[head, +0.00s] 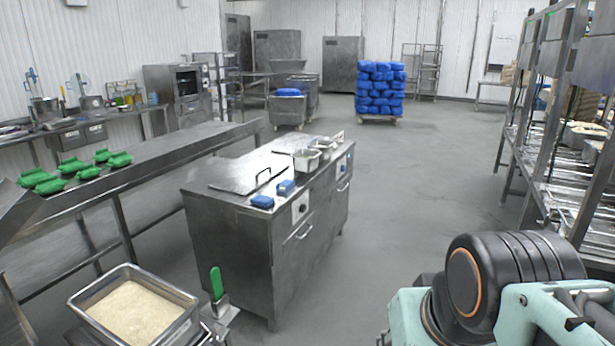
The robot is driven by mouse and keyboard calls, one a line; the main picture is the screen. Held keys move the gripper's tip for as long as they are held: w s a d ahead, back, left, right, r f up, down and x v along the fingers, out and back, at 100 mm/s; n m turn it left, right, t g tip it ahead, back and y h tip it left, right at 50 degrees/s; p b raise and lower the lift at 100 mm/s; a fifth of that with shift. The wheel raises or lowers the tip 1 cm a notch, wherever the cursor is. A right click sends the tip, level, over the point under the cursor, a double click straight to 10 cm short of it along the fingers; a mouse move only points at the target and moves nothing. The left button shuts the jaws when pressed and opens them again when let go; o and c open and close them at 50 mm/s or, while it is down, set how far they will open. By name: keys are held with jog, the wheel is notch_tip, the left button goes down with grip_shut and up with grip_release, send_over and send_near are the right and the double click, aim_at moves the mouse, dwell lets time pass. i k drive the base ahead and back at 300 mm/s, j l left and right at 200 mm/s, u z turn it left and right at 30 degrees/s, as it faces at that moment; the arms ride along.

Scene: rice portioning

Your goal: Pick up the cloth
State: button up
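Two small blue folded pieces lie on the front edge of the steel cabinet's top (232,190), and they look like cloths. The nearer blue piece (262,202) is by the front corner. The other blue piece (286,187) is just behind it to the right. I cannot tell for sure from their shape whether both are cloth. Part of my arm shows at the bottom right, well apart from the cabinet. My gripper is outside the picture.
A steel tray of rice (189,304) stands front left, beside a green-handled scoop (217,284). A long steel table (140,178) with several green items runs behind it. A steel rack (545,200) lines the right. The floor (420,190) between is clear.

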aim_at(259, 199)
jog(key=i+l+z, duration=0.1)
jog(key=i+z, duration=0.65)
jog(key=i, duration=0.15)
jog(key=i+u, duration=0.25)
jog(key=i, duration=0.25)
jog(key=i+l+u, duration=0.1)
jog(key=i+u, duration=0.2)
jog(key=i, duration=0.25)
jog(key=i+j+u, duration=0.1)
jog(key=i+u, duration=0.8)
jog(key=i+j+u, duration=0.15)
jog(key=i, duration=0.3)
jog(key=i+j+u, duration=0.15)
jog(key=i, duration=0.3)
